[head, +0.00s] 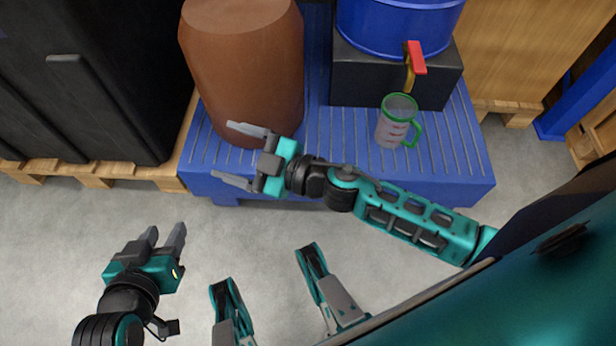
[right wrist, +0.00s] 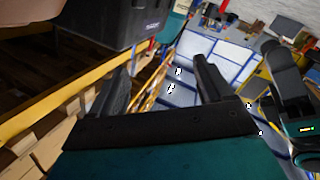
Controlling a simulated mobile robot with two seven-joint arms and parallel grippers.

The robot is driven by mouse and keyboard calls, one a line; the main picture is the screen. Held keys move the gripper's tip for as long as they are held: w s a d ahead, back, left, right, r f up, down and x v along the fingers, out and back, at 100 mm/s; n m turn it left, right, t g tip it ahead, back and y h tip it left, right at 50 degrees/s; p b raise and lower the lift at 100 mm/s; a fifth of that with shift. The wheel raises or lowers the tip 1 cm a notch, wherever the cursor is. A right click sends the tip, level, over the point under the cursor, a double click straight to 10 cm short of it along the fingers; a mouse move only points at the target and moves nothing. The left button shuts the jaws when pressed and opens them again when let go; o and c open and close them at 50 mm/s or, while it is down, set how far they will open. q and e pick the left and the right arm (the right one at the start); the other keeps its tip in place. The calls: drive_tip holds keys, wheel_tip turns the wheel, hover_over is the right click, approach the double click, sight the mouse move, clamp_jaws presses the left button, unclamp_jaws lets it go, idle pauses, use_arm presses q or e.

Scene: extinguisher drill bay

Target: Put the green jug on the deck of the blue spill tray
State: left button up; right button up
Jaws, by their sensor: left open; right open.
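The green jug (head: 392,132) is a see-through mug shape with a green rim and green handle. In the head view it stands upright on the slatted deck of the blue spill tray (head: 340,150), just in front of a black block. My right gripper (head: 224,151) is open and empty, over the tray's front left part, well left of the jug. In the right wrist view its open jaws (right wrist: 163,85) have nothing between them, and the jug is not seen there. My left gripper (head: 166,232) is open and empty over the grey floor in front of the tray.
A large brown drum (head: 245,65) stands on the tray's left part. A blue drum (head: 395,25) with a red-handled tap (head: 416,58) rests on the black block (head: 355,75). Black bins (head: 110,90) on a pallet are at left. Deck right of the jug is clear.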

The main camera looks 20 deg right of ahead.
drive_tip(key=s+d+f+m+g+h, duration=0.1)
drive_tip(key=s+d+f+m+h, duration=0.4)
drive_tip(key=d+m, duration=0.5)
drive_tip(key=s+m+h, duration=0.1)
drive_tip(key=s+h, duration=0.1)
drive_tip(key=h, duration=0.1)
drive_tip(key=shift+s+m+g+h, duration=0.3)
drive_tip(key=shift+m+g+h, duration=0.1)
